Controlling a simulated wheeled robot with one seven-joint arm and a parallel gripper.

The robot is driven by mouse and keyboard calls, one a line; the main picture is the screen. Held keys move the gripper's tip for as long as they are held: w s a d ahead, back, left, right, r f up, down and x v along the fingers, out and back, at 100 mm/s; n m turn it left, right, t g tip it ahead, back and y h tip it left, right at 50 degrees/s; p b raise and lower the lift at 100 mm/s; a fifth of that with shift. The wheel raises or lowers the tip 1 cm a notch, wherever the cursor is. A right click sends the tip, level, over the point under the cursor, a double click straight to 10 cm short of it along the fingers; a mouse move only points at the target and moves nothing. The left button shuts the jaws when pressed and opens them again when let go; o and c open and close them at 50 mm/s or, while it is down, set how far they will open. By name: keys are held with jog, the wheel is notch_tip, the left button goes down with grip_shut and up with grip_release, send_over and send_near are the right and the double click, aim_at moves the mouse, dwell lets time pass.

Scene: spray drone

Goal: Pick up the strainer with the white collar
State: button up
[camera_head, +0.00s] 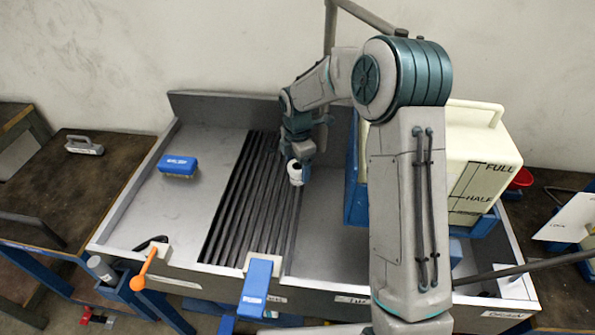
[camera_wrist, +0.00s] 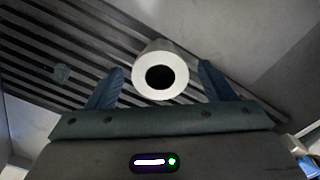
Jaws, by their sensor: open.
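The strainer with the white collar (camera_head: 295,172) shows in the head view as a small white piece just below my gripper (camera_head: 297,157), over the dark slatted grate. In the wrist view the strainer's white collar (camera_wrist: 160,77) is a ring with a dark round hole, facing the camera. My gripper's two blue-grey fingers (camera_wrist: 161,88) are open, one on each side of the collar, with a visible gap on both sides. The lower body of the strainer is mostly hidden, and I cannot tell how far it is from the grate.
The slatted grate (camera_head: 238,205) runs across the metal sink bench. A blue brush-like block (camera_head: 178,166) lies on the left metal surface. A cream tank (camera_head: 480,150) with level marks stands at right. An orange-handled valve (camera_head: 143,268) and a blue lever (camera_head: 256,288) are at the front edge.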

jog(key=shift+f, duration=1.4)
jog(key=c, duration=1.1)
